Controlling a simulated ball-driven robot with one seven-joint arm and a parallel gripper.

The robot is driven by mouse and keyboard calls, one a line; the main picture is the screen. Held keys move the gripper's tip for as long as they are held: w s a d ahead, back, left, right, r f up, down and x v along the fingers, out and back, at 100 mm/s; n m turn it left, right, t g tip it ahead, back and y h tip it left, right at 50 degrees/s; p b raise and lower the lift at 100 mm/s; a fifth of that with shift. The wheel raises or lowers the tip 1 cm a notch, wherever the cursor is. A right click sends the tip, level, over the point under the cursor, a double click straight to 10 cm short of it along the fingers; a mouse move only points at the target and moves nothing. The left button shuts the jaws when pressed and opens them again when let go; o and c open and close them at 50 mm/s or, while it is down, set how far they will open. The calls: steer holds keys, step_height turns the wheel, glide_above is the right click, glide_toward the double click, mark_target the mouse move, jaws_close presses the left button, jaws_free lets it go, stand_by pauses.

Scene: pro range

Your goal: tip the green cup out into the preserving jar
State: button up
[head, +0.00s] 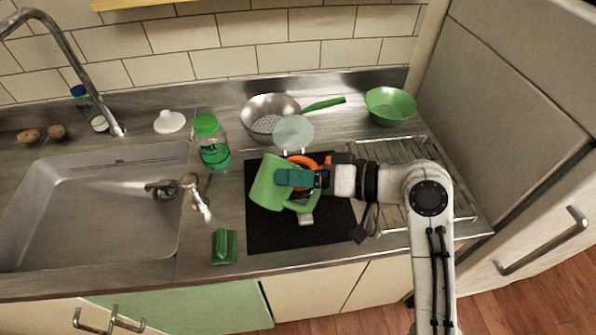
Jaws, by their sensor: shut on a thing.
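The green cup (265,185) is in the head view, held over the black mat and leaning in the picture. Its handle is on the right, and I cannot see its contents. My gripper (292,178) has teal fingers and is shut on the cup, reaching in from the right. What looks like the preserving jar shows behind the cup, with a round glass lid (293,132) standing open and an orange ring at its mouth. The cup and gripper hide most of the jar's body. I cannot tell whether the cup touches it.
A green-lidded jar (211,142) stands left of the mat (258,236). A colander (262,113) and a green bowl (390,105) stand behind. The sink (90,220) is left, a wire rack (458,198) right.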

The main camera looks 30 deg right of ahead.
steer(key=shift+w+f+m, duration=0.1)
steer(key=shift+f+m, duration=0.2)
steer(key=shift+m, duration=0.1)
steer(key=shift+w+d+r+m+y+p, duration=0.1)
steer(key=shift+d+r+m+y+p, duration=0.15)
steer(key=shift+m+y, duration=0.35)
steer(key=shift+w+d+r+m+y+p, duration=0.1)
steer(key=shift+d+r+m+y+p, duration=0.15)
steer(key=shift+m, duration=0.55)
stand_by(1.1)
steer(key=shift+w+d+r+m+y+p, duration=0.15)
steer(key=shift+w+d+m+y+p, duration=0.25)
steer(key=shift+d+m+p, duration=0.3)
stand_by(0.4)
steer(key=shift+w+d+f+m+t+y, duration=0.1)
steer(key=shift+f+m+t+y, duration=0.25)
steer(key=shift+f+m, duration=0.35)
stand_by(0.4)
steer(key=shift+w+d+r+m+t+y+p, duration=0.1)
steer(key=shift+w+d+m+t+y+p, duration=0.15)
steer(key=shift+m+p, duration=0.65)
steer(key=shift+w+d+r+m+t+y+p, duration=0.15)
steer(key=shift+d+m+t+p, duration=0.15)
steer(key=shift+m+p, duration=0.55)
stand_by(1.1)
